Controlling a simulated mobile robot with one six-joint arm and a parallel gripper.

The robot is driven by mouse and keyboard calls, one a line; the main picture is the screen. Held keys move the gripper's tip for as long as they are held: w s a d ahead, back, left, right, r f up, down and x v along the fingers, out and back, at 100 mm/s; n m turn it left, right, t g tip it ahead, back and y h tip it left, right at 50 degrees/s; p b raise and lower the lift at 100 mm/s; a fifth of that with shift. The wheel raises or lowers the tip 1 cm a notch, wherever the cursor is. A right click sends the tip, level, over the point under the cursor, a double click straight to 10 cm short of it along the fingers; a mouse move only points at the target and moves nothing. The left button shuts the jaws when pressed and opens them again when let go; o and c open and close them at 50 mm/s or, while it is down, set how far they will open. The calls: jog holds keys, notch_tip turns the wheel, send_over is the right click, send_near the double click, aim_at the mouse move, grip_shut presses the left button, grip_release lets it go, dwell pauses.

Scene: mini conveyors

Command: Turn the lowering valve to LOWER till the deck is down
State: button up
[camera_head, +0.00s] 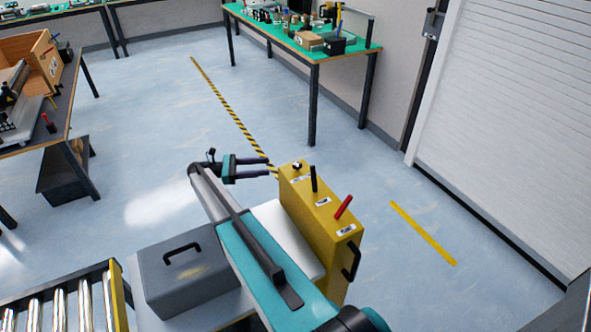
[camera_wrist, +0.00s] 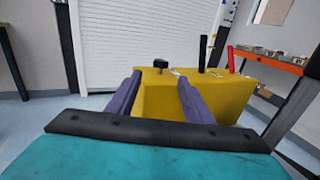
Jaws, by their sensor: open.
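A yellow box (camera_head: 322,230) stands upright with controls on its top. A small black knob (camera_head: 297,166), likely the lowering valve, sits at its far end; it also shows in the wrist view (camera_wrist: 160,64). A black lever (camera_head: 314,180) and a red lever (camera_head: 343,207) stand nearer, each by a white label too small to read. A pale flat surface (camera_head: 290,232), possibly the deck, lies left of the box; its height is unclear. My gripper (camera_head: 269,167) is open and empty, its fingers pointing at the knob end. In the wrist view the knob appears between and beyond the fingertips (camera_wrist: 159,80), apart from them.
A grey case (camera_head: 187,276) with a black handle is left of my arm, beside a roller conveyor (camera_head: 60,305). A green-topped bench (camera_head: 345,55) stands behind and a roller shutter (camera_head: 510,100) at right. The floor beyond the box is clear.

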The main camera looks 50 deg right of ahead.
aim_at(296, 163)
jog(key=shift+s+d, duration=0.1)
jog(key=shift+d, duration=0.05)
jog(key=p+x, duration=0.4)
jog(key=x, duration=0.9)
jog(key=shift+s+d, duration=0.1)
jog(key=shift+d, duration=0.1)
